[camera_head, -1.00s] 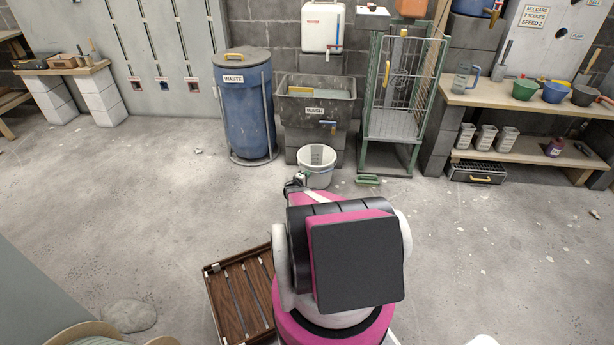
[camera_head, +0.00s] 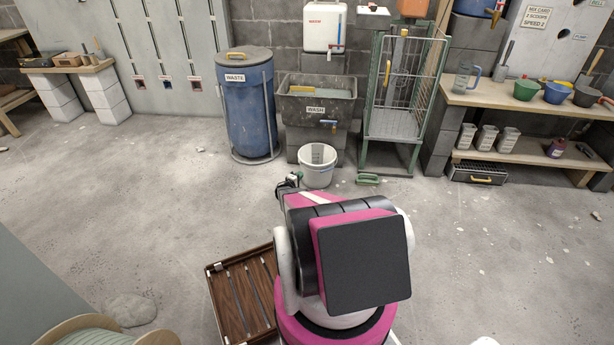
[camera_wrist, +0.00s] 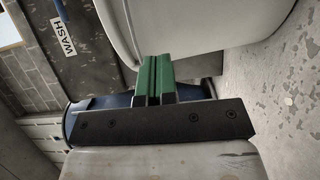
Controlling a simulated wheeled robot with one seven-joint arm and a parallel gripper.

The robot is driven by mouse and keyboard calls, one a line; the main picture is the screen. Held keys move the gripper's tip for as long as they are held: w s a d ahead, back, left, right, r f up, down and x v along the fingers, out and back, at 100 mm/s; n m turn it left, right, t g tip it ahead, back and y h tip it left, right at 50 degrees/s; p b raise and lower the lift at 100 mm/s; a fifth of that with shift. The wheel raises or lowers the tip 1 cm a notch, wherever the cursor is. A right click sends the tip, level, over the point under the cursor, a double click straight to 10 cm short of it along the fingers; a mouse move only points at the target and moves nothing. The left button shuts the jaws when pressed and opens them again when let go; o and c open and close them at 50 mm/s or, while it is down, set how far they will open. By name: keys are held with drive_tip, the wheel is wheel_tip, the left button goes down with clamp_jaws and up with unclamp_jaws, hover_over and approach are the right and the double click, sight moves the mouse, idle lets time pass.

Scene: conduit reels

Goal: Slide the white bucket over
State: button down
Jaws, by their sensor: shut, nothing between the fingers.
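The white bucket (camera_head: 317,175) stands upright on the floor, directly in front of the stone wash basin (camera_head: 318,113). In the wrist view its white wall (camera_wrist: 200,22) fills the top middle. My gripper (camera_head: 292,179) is low by the bucket's left near side. In the wrist view its green fingertips (camera_wrist: 155,75) are together with nothing between them. My arm hides part of the floor on the near side.
A blue waste drum (camera_head: 250,110) stands left of the bucket. A wooden slatted crate (camera_head: 240,295) lies near my base.

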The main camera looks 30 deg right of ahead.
drive_tip(key=v, duration=0.8)
drive_tip(key=shift+a, duration=0.25)
drive_tip(key=shift+s, duration=0.15)
drive_tip(key=c, duration=1.5)
unclamp_jaws()
drive_tip(key=shift+o, duration=1.3)
drive_tip(key=s+a+r+m+g, duration=0.1)
drive_tip(key=s+r+g, duration=0.1)
drive_tip(key=r, duration=0.4)
drive_tip(key=s+a+r+m+g, duration=0.1)
drive_tip(key=s+r+m+g, duration=0.1)
drive_tip(key=s+r, duration=0.3)
drive_tip(key=shift+s+a+r+m+g, duration=0.25)
drive_tip(key=shift+s+r+m+g, duration=0.05)
drive_tip(key=shift+r, duration=0.4)
drive_tip(key=s+a+r+m+g+y, duration=0.2)
drive_tip(key=s+a+r+g+y, duration=0.2)
drive_tip(key=s+a+r+y, duration=1.1)
drive_tip(key=s+a+r, duration=1.2)
drive_tip(key=s+r, duration=0.2)
drive_tip(key=s, duration=0.1)
drive_tip(key=shift+s+a+m+g, duration=0.2)
drive_tip(key=shift+s+m+g, duration=0.1)
drive_tip(key=shift+s, duration=0.1)
